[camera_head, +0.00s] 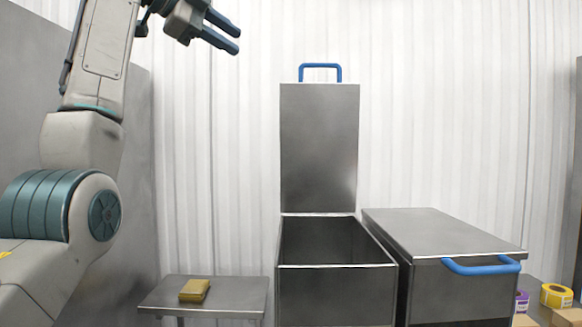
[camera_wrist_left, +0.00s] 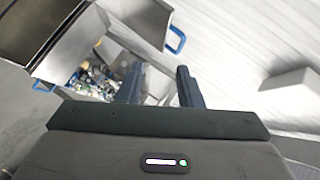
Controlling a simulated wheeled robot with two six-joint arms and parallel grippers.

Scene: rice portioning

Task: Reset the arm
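My left arm rises on the left of the head view. Its gripper (camera_head: 229,32) is high near the top edge, in front of the white corrugated wall, well above the table and bins. Its two dark blue-grey fingers stand apart with nothing between them. In the left wrist view the same gripper (camera_wrist_left: 160,88) shows its fingers spread and empty; that view is tilted. My right gripper is in neither view.
A metal bin (camera_head: 337,295) stands with its lid (camera_head: 320,150) raised; its neighbour (camera_head: 450,240) is shut. A small table (camera_head: 238,292) bears a yellow-brown block (camera_head: 194,290). Purple (camera_head: 522,301) and yellow (camera_head: 556,296) rolls are at right. Air around the gripper is clear.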

